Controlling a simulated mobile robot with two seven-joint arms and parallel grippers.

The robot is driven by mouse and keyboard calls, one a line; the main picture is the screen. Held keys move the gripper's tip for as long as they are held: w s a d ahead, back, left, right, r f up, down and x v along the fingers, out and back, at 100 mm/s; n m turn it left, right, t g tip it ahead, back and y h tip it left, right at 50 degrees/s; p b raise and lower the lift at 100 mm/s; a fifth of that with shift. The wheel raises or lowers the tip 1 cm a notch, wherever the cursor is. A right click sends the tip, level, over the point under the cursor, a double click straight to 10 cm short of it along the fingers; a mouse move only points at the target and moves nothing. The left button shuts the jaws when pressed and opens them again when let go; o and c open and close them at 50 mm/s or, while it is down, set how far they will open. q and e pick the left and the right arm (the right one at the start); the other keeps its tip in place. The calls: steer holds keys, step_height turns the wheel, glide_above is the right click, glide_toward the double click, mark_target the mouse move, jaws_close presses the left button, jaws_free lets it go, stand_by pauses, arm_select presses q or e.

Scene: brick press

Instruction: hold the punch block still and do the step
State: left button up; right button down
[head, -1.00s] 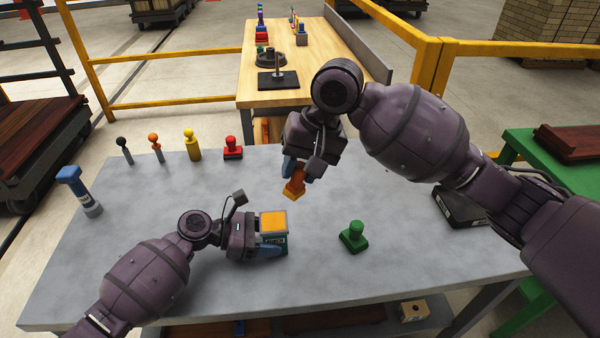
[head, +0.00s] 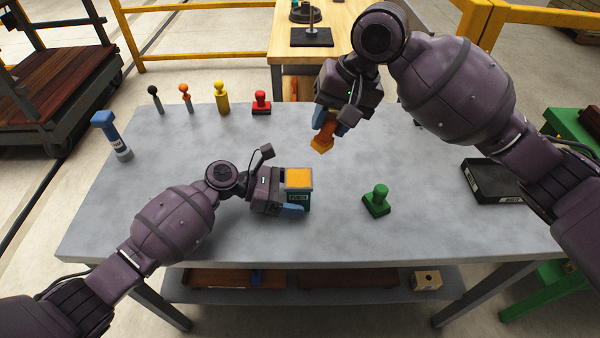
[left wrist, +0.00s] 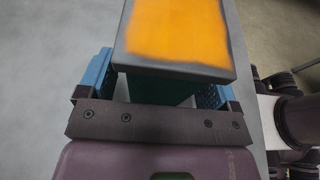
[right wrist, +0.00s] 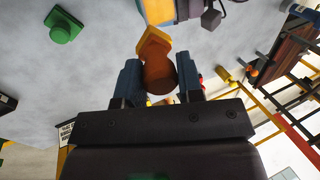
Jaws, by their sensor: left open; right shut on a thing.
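The punch block (head: 299,198) is a dark green block with an orange top, standing on the grey table in the head view. Its orange top (left wrist: 178,30) fills the upper middle of the left wrist view. My left gripper (head: 288,198) is open, with one blue finger on each side of the block; contact cannot be told. My right gripper (head: 331,124) is shut on an orange stamp (head: 322,142), held above the table behind and slightly right of the block. The stamp's round brown-orange handle (right wrist: 158,76) is between the fingers in the right wrist view.
A green stamp (head: 377,201) stands right of the block. A black box (head: 492,180) lies at the right. Black, orange, yellow and red (head: 261,103) pieces line the back edge, with a blue one (head: 106,125) at the left. The table's front middle (head: 330,237) is clear.

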arm_select(q)
steer(key=v, duration=1.2)
steer(key=shift+s, duration=0.1)
stand_by(0.4)
